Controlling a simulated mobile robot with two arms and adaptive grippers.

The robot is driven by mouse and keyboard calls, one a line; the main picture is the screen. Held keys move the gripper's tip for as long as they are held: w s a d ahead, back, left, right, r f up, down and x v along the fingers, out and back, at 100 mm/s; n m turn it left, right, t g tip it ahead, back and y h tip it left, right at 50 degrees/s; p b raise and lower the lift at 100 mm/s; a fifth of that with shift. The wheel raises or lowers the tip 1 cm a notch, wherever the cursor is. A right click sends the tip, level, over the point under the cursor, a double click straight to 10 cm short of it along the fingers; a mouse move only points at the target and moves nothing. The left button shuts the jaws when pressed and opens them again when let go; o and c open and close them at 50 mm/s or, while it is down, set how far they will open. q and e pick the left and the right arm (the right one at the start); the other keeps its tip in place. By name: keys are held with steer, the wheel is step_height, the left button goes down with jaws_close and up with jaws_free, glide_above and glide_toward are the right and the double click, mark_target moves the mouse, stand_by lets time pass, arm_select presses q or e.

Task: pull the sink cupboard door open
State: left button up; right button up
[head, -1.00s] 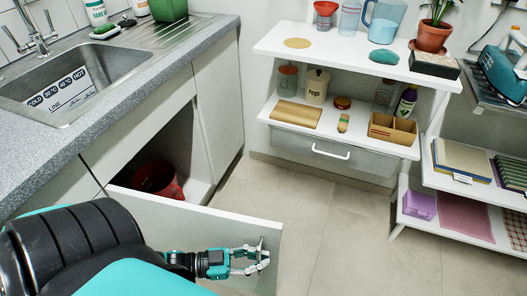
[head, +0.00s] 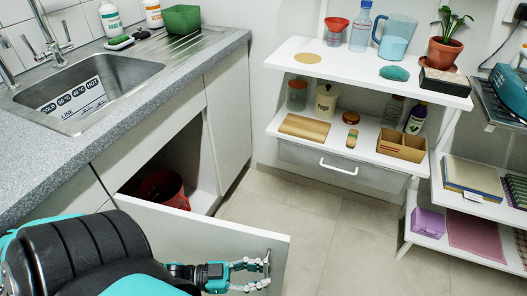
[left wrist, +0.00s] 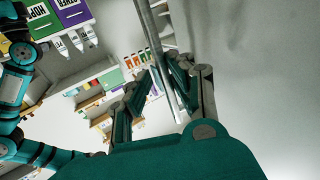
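The sink cupboard door (head: 215,243) stands wide open, swung out from the grey cupboard under the sink. Its thin metal bar handle (head: 267,262) is near the door's free edge. My left gripper (head: 266,272) is at this handle, with its fingers on either side of the bar. In the left wrist view the bar (left wrist: 148,28) runs between the left gripper's fingertips (left wrist: 159,67), which close in on it. My arm hides the lower left part of the door. My right gripper is in neither current view.
A red bucket (head: 164,188) stands inside the open cupboard. The sink (head: 85,88) is set in the grey worktop (head: 60,160) above. A white shelf unit (head: 450,97) with jars and boxes stands at the right. Floor (head: 340,250) between door and shelves is clear.

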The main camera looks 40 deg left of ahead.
arm_select(q)
steer(key=v, duration=0.6)
steer(key=shift+s+a, duration=0.3)
steer(key=shift+r, duration=0.1)
